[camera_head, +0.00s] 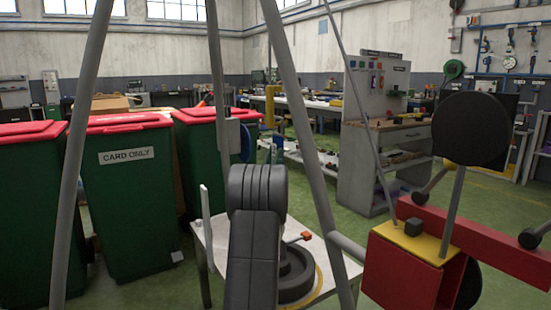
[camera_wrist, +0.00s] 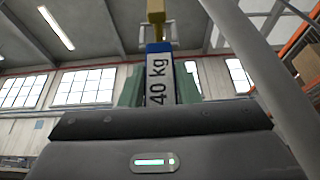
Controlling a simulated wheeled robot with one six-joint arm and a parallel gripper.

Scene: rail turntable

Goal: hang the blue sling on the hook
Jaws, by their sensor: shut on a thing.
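The blue sling (camera_wrist: 158,48) stands upright in the middle of the wrist view, with a white "40 kg" label on its face. My gripper (camera_wrist: 160,88) is shut on it, with a pale green finger on either side of the label. A yellow piece (camera_wrist: 155,12) is right above the sling's top end, in line with it. It may be the hook or its fitting; I cannot tell whether the sling touches it or hangs on it. The sling's lower end is hidden behind my wrist's dark housing.
Grey poles (camera_head: 298,120) stand close in front in the head view. A light table (camera_head: 333,273) with a dark round turntable (camera_head: 297,282) is beyond my arm. A red and yellow machine (camera_head: 400,270) is at right. Green bins (camera_head: 130,200) with red lids are at left.

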